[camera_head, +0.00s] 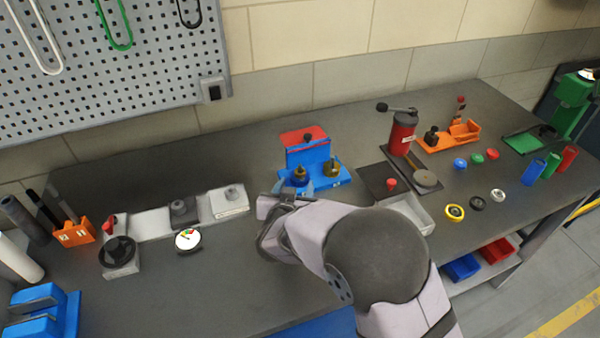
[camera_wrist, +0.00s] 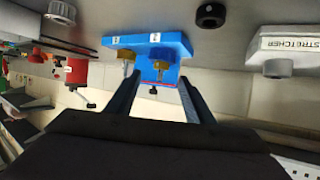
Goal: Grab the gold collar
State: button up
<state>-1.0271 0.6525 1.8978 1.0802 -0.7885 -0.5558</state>
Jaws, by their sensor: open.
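A blue stand (camera_head: 319,181) on the bench bears two gold pieces, a left one (camera_head: 300,174) and a right one (camera_head: 332,167). I cannot tell which of them is the gold collar. In the upside-down wrist view, the same stand (camera_wrist: 150,43) shows the left piece (camera_wrist: 162,57) on the right and the other (camera_wrist: 126,55) on the left. My gripper (camera_wrist: 159,78) is open and empty. Its fingers point at the stand, and the left gold piece shows between and beyond their tips. In the head view my wrist partly hides the gripper and the stand's near edge.
A red cylinder with a crank (camera_head: 402,134) stands right of the stand, with a grey tray (camera_head: 412,212) nearer. White blocks (camera_head: 228,202) and a round gauge (camera_head: 188,240) lie to the left.

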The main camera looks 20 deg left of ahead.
aim_at(300, 172)
jog(key=shift+s+a, duration=0.15)
jog(key=shift+a, duration=0.05)
jog(key=shift+p+x, duration=0.3)
jog(key=shift+x, duration=0.8)
jog(key=shift+w+p, duration=0.4)
jog(key=shift+w, duration=0.25)
jog(key=shift+p+x, duration=0.6)
jog(key=shift+x, duration=1.4)
jog(key=shift+a, duration=0.1)
jog(key=c, duration=1.1)
jog(key=shift+c, duration=0.2)
jog(key=shift+r, duration=0.1)
